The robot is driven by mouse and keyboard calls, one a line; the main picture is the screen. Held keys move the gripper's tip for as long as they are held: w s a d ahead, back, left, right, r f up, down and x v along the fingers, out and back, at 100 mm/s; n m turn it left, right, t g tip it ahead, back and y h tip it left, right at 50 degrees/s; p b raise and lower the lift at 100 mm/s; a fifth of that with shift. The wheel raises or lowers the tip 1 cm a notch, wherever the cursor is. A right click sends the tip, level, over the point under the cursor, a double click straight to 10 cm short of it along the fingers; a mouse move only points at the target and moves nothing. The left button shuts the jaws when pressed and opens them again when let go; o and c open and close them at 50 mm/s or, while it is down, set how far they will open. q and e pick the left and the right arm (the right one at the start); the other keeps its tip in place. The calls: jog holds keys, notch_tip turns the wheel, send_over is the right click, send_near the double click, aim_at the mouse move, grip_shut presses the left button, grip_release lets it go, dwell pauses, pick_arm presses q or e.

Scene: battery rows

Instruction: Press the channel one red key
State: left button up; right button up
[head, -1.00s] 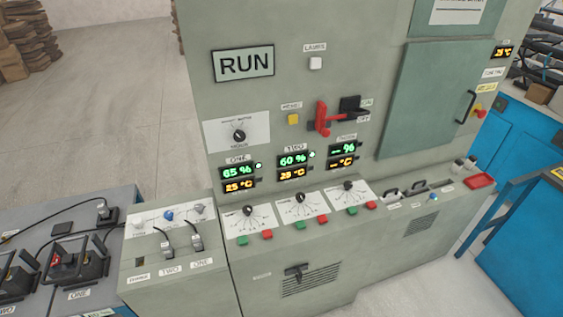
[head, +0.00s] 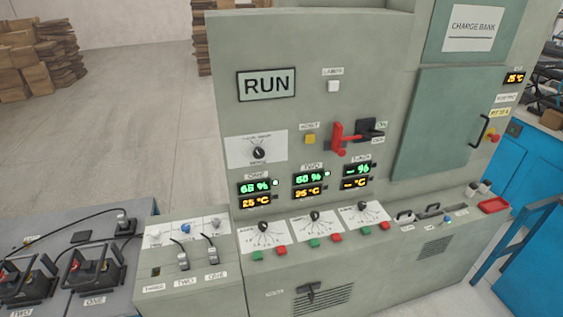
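The channel one red key (head: 281,251) is a small red block on the sloping ledge of the grey cabinet (head: 400,260). It sits right of the channel one green key (head: 257,255), below the dial of channel one (head: 264,226). The channel one display (head: 255,188) above shows a green percentage in the sixties and an orange temperature of about 25 °C. A lamp (head: 276,183) beside it looks white. Neither gripper is in view.
Channel two has its own red key (head: 337,238), and the third channel another red key (head: 385,226). A red lever (head: 338,138) sticks out above. At left, a lower grey box (head: 185,282) carries plugged cables. Open floor (head: 110,130) lies behind left.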

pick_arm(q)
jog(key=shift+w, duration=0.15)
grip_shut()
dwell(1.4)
